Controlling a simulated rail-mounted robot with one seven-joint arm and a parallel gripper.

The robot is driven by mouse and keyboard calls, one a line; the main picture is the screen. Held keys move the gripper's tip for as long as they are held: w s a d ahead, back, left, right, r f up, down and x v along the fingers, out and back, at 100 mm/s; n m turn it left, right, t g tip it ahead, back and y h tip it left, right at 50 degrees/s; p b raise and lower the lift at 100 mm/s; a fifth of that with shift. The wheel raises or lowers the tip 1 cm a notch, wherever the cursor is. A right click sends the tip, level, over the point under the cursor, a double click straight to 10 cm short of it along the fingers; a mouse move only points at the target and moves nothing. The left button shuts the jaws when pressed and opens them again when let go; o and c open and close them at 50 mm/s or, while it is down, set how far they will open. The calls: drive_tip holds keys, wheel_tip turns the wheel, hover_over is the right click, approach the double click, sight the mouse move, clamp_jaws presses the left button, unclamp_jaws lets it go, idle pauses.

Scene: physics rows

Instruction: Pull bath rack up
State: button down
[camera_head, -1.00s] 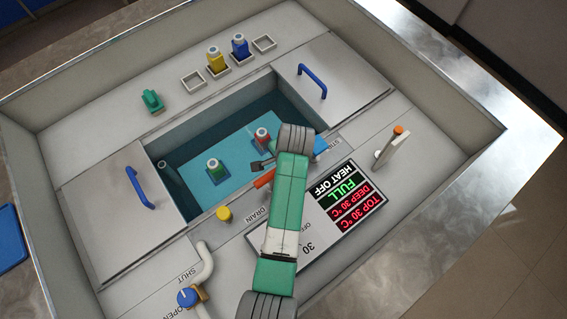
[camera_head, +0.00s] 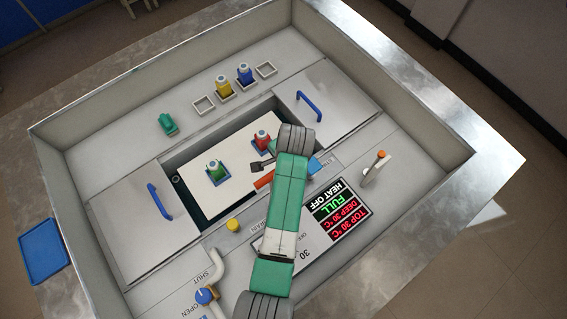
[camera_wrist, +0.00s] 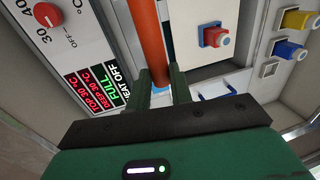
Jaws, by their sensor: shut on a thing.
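The bath rack (camera_head: 237,150) is a white plate in the bath opening in the head view, with its top clear of the water. A green-bodied bottle (camera_head: 214,169) and a red-bodied bottle (camera_head: 262,139) stand on it in blue holders. In the wrist view an orange bar (camera_wrist: 151,40), seemingly the rack's handle, runs between the two green fingers of my gripper (camera_wrist: 161,82), which is shut on it. The orange bar also shows beside my arm in the head view (camera_head: 264,180). My arm hides the near right corner of the bath and most of my gripper.
Lids with blue handles lie left (camera_head: 159,202) and right (camera_head: 309,106) of the opening. Yellow (camera_head: 223,86) and blue (camera_head: 245,74) bottles stand behind it. A display panel (camera_head: 337,210) reading FULL and HEAT OFF, a yellow knob (camera_head: 233,225) and a pipe lie in front.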

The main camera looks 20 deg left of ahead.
drive_tip(key=shift+w+r, duration=0.1)
drive_tip(key=shift+r, duration=0.15)
drive_tip(key=c, duration=1.3)
unclamp_jaws()
drive_tip(key=shift+o, duration=0.2)
wheel_tip(320, 180, up, 8)
drive_tip(key=d, duration=0.1)
drive_tip(key=shift+s+d+f, duration=0.2)
drive_tip(key=shift+s, duration=0.2)
